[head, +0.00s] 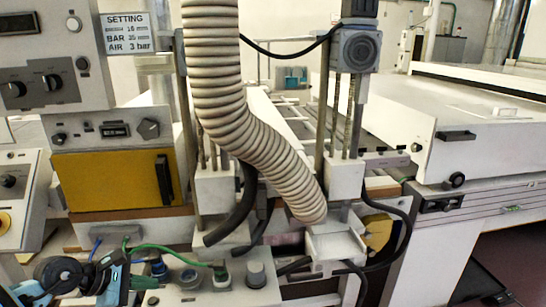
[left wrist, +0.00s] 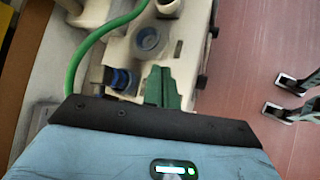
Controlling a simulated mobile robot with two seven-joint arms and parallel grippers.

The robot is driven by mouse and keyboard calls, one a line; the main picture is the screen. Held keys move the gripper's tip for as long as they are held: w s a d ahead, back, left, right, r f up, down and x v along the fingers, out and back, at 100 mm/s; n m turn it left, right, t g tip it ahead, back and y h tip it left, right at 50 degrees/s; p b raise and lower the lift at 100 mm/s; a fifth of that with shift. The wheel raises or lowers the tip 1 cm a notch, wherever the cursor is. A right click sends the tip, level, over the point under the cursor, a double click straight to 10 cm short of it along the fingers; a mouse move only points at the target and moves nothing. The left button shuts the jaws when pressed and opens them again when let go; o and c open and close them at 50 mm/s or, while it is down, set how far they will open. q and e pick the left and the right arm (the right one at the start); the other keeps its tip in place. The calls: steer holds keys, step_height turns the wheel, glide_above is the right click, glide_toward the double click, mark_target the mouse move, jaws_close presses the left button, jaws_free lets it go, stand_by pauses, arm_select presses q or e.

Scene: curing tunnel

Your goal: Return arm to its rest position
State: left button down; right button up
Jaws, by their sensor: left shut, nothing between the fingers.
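My left gripper (head: 116,264) is at the lower left of the head view, in front of the machine's low front panel. Its arm, with dark joints and teal parts, comes in from the bottom left corner. In the left wrist view the gripper's green fingers (left wrist: 162,88) are together and hold nothing. They are near a blue-collared connector (left wrist: 120,80) and a round grey fitting (left wrist: 150,41) on the panel; whether they touch the panel, I cannot tell.
A green cable (head: 168,248) runs along the panel close to the gripper, also in the left wrist view (left wrist: 82,55). A yellow-fronted control box (head: 105,180) stands behind. A ribbed hose (head: 235,120) hangs mid-view.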

arm_select(q)
steer(key=s+d+f+n+t+h+p, duration=0.1)
steer(key=s+d+f+n+t+h, duration=0.15)
steer(key=s+d+n, duration=0.55)
steer(key=s+d+f+n+t+h+p, duration=0.1)
steer(key=s+d+f+n+t+h, duration=0.15)
steer(key=d+n, duration=0.65)
steer(key=s+a+f+n+g+y+p, duration=0.1)
steer(key=s+f+n+y, duration=0.4)
steer(key=s+n, duration=0.8)
steer(key=s+a+f+n+g+y, duration=0.2)
steer(key=s+f+n+y, duration=0.3)
steer(key=n, duration=1.5)
steer(key=s+f, duration=0.4)
steer(key=s, duration=0.4)
steer(key=shift+s+a+f+p, duration=0.2)
steer(key=shift+a+f+p, duration=0.15)
steer(key=shift+f+p, duration=0.05)
arm_select(e)
steer(key=w+r+t, duration=0.1)
steer(key=w+r, duration=0.2)
steer(key=r, duration=0.2)
steer(key=shift+d, duration=0.3)
